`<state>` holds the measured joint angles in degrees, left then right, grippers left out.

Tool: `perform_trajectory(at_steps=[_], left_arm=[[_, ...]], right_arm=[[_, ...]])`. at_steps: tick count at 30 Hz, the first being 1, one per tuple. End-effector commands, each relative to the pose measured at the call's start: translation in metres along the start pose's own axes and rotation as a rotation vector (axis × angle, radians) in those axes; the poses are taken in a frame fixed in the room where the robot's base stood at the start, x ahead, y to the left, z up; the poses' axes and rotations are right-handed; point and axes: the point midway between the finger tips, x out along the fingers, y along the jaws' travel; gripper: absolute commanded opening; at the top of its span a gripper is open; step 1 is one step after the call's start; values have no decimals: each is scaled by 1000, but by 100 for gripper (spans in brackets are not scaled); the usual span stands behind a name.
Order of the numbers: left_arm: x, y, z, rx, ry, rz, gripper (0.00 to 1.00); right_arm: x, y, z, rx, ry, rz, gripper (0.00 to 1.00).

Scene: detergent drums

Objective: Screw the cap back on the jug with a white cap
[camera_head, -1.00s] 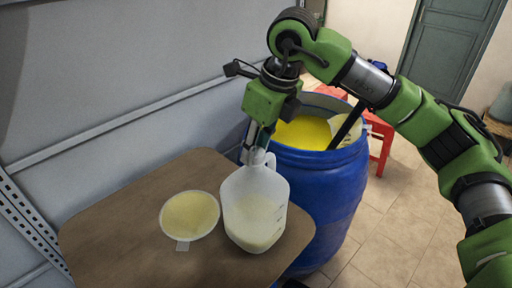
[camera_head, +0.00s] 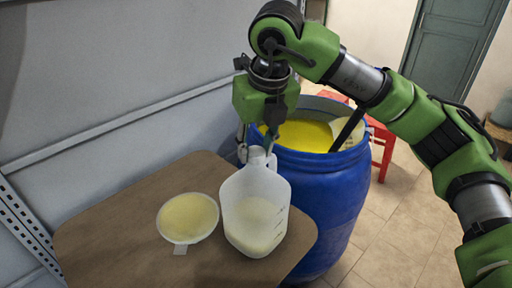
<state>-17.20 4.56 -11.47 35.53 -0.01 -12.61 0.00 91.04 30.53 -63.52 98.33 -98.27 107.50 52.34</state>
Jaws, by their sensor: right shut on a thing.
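The translucent white jug (camera_head: 255,212) stands upright on the brown table, partly filled with pale liquid. My right gripper (camera_head: 257,148) points down over the jug's mouth, with its fingers on either side of the white cap (camera_head: 257,153). It is shut on the cap, which is at the top of the jug's neck. The fingers hide part of the cap, so I cannot tell whether it is seated on the threads. My left gripper is out of view.
A shallow bowl of yellowish contents (camera_head: 188,217) sits left of the jug on the table (camera_head: 118,230). A blue drum (camera_head: 335,195) with yellow contents stands right behind the jug. A grey wall (camera_head: 110,80) runs along the left; open tiled floor (camera_head: 400,225) lies right.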

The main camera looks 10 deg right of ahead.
Motion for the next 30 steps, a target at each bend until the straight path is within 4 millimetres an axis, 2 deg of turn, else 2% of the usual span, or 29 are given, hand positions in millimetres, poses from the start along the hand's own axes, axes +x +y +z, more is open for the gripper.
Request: perform_trajectory(at_steps=[5,15,24,25,26,30], left_arm=[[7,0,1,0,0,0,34],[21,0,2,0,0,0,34],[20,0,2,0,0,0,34],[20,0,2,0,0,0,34],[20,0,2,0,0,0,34],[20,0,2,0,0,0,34]], right_arm=[[4,2,-2,80,4,-25,24],[3,2,-1,441,2,-125,24],[2,2,0,481,2,-134,24],[2,2,0,481,2,-134,35],[2,2,0,480,2,-134,40],[1,2,0,480,0,-133,40]])
